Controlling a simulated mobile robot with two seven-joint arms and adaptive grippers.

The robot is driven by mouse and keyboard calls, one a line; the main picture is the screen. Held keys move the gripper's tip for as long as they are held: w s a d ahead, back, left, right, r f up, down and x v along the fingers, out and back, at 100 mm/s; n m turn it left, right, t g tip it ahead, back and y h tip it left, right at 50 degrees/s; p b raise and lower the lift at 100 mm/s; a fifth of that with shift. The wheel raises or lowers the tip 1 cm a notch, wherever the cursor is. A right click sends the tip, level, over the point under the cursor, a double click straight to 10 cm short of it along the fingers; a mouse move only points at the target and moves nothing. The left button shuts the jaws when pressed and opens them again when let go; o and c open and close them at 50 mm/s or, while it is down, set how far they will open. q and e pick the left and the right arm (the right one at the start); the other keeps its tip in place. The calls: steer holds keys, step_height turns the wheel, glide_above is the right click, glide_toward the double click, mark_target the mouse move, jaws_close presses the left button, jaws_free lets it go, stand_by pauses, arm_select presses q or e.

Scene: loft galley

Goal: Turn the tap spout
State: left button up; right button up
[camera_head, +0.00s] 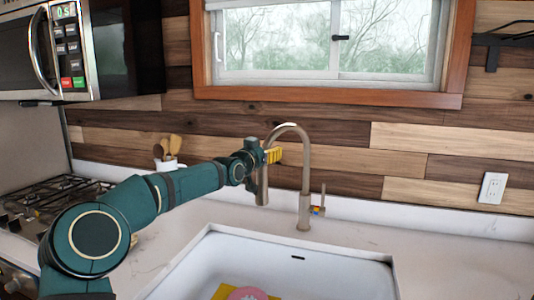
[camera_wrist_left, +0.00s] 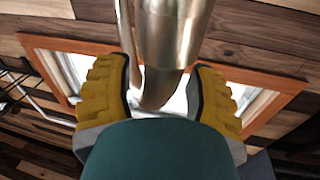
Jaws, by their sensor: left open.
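The tap has a tall brushed-metal gooseneck spout (camera_head: 305,165) standing behind the sink. Its downturned end hangs on the left, partly hidden by my left gripper. My left gripper (camera_head: 268,157) is at the spout's hanging end. In the left wrist view the spout's metal tube (camera_wrist_left: 166,45) lies between the two yellow-padded fingers of the gripper (camera_wrist_left: 164,92). The fingers are open, one on each side of the tube, with a small gap visible. The tap's lever (camera_head: 322,196) stands upright on the right of the base. My right gripper is out of view.
The white sink (camera_head: 310,275) lies below, with a yellow and a pink item (camera_head: 246,293) in it. A utensil pot (camera_head: 166,163) and a stove (camera_head: 50,205) are on the left. A microwave (camera_head: 90,50) hangs above them. The counter at right (camera_head: 470,255) is clear.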

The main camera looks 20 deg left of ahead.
arm_select(q)
steer(key=shift+w+d+f, duration=0.2)
steer(key=shift+w+f, duration=0.05)
steer(key=shift+f, duration=0.1)
steer(key=v, duration=1.2)
steer(key=shift+a, duration=0.1)
